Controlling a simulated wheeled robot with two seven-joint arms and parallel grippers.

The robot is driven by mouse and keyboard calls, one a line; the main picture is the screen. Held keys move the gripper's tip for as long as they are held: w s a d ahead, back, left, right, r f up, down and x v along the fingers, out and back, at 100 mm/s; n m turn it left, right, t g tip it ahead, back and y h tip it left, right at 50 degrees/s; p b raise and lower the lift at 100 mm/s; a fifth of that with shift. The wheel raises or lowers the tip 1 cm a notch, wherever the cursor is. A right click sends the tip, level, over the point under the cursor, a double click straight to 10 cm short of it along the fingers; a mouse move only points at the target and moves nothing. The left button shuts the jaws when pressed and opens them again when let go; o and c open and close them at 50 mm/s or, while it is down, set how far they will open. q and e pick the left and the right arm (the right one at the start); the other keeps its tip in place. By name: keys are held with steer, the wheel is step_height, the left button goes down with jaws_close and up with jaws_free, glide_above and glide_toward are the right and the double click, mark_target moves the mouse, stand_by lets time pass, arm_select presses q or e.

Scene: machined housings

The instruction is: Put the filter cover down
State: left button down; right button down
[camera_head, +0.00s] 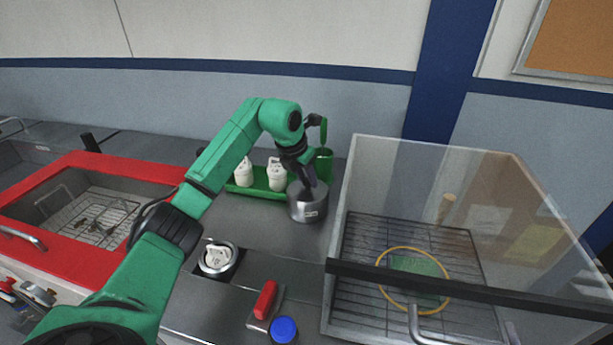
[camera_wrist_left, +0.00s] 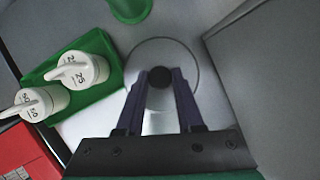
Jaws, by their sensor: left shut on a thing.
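The filter cover appears to be the silver metal cylinder (camera_head: 307,207) with a small label, on or just above the grey counter behind the middle; I cannot tell if it touches. In the left wrist view its round top (camera_wrist_left: 150,50) shows with a dark knob (camera_wrist_left: 160,77) in the middle. My left gripper (camera_head: 308,190) reaches down from above, and its two fingers (camera_wrist_left: 160,85) are shut on the knob. The cover looks upright. An open round housing (camera_head: 217,272) with a white part inside is set in the counter, nearer and to the left. My right gripper is not in view.
A green tray (camera_head: 240,189) with two white containers stands left of the cover, and a green cup (camera_head: 324,165) behind it. A clear-walled box (camera_head: 400,180) with a rack is close on the right. A red-rimmed sink (camera_head: 95,165) is left. A red-handled tool (camera_head: 265,300) and blue cap (camera_head: 284,330) lie in front.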

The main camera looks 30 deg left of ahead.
arm_select(q)
steer(key=c, duration=0.5)
jaws_free()
steer(key=shift+c, duration=0.2)
steer(key=shift+r, duration=0.15)
steer(key=b+v, duration=0.1)
steer(key=v, duration=1)
steer(key=shift+s+r, duration=0.2)
steer(key=shift+r, duration=0.15)
steer(key=shift+f, duration=0.1)
